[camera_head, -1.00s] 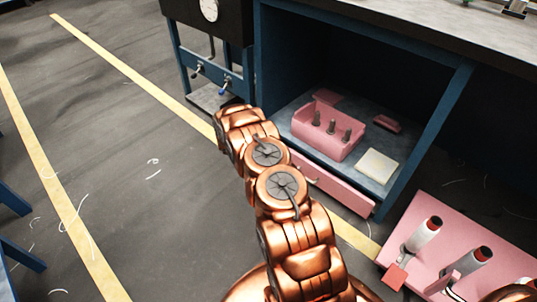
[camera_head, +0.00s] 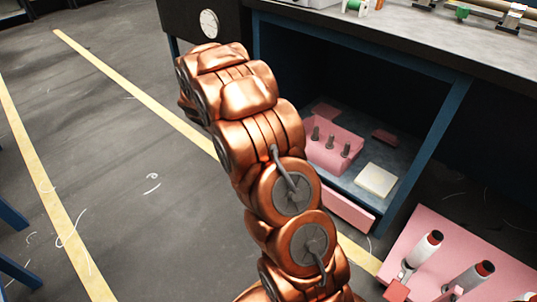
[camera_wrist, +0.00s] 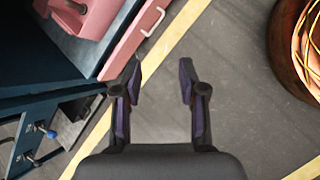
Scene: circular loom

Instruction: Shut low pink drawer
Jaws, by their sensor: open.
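The low pink drawer (camera_head: 350,211) sits under the shelf of the blue bench, and my arm hides its left part in the head view. In the wrist view its long pink front (camera_wrist: 124,48) with a pale bar handle (camera_wrist: 152,18) is at the upper left. I cannot tell how far it stands out. My gripper (camera_wrist: 160,72) is open and empty over the floor. Its left finger in the picture appears close to the near end of the drawer front; I cannot tell whether they touch. My gripper is hidden in the head view.
On the shelf are a pink block with dark pegs (camera_head: 331,143) and a pale square pad (camera_head: 376,180). A blue bench leg (camera_head: 425,150) stands right of the drawer. A pink board with spools (camera_head: 455,250) is at lower right. The floor (camera_head: 120,190) at left is clear.

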